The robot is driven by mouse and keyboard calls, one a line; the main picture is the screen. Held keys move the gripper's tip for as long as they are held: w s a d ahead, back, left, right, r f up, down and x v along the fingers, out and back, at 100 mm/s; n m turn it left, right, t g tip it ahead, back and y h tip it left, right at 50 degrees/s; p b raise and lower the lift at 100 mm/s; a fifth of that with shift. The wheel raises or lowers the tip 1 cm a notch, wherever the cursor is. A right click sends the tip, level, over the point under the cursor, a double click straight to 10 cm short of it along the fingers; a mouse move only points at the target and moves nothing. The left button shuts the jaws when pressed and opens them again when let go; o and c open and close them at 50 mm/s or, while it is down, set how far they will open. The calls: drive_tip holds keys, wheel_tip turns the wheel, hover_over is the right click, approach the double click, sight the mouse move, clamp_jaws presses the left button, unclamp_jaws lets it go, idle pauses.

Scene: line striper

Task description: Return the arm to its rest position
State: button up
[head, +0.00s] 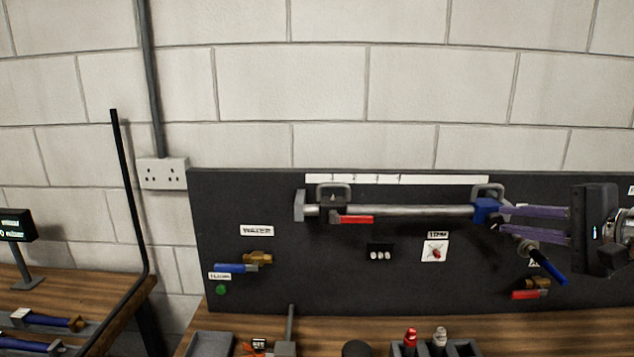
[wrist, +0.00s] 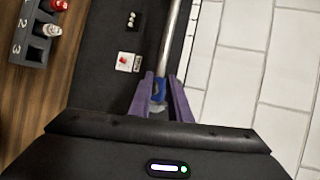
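My gripper (head: 503,219) is at the right of the head view, in front of the dark panel, with its two purple fingers pointing left. The fingers stand apart with a gap between them, and I see nothing clamped there. Their tips are close to a blue block (head: 487,210) at the right end of a grey horizontal bar (head: 420,211); whether they touch it I cannot tell. In the wrist view the gripper (wrist: 160,76) also shows, with the blue block (wrist: 159,90) seen between the fingers and the bar (wrist: 172,40) running away beyond them.
The dark panel (head: 330,270) carries a red lever (head: 357,219), a blue-handled valve (head: 235,268) and a blue-handled tool (head: 548,262) just below my fingers. A bottle rack (head: 462,348) stands on the wooden bench below. The wall above the panel is clear.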

drive_tip(key=s+a+f+n+g, duration=0.1)
drive_tip(key=a+f+n+g, duration=0.2)
drive_tip(key=a+f, duration=0.5)
drive_tip(key=s+a+f+n+g+h, duration=0.4)
drive_tip(key=s+a+f+n+h, duration=0.1)
drive_tip(key=s+a+f+n, duration=0.6)
drive_tip(key=s+a+f, duration=0.2)
drive_tip(key=s+a, duration=0.2)
drive_tip(key=shift+s+f+g, duration=0.35)
drive_tip(key=shift+s+g, duration=0.05)
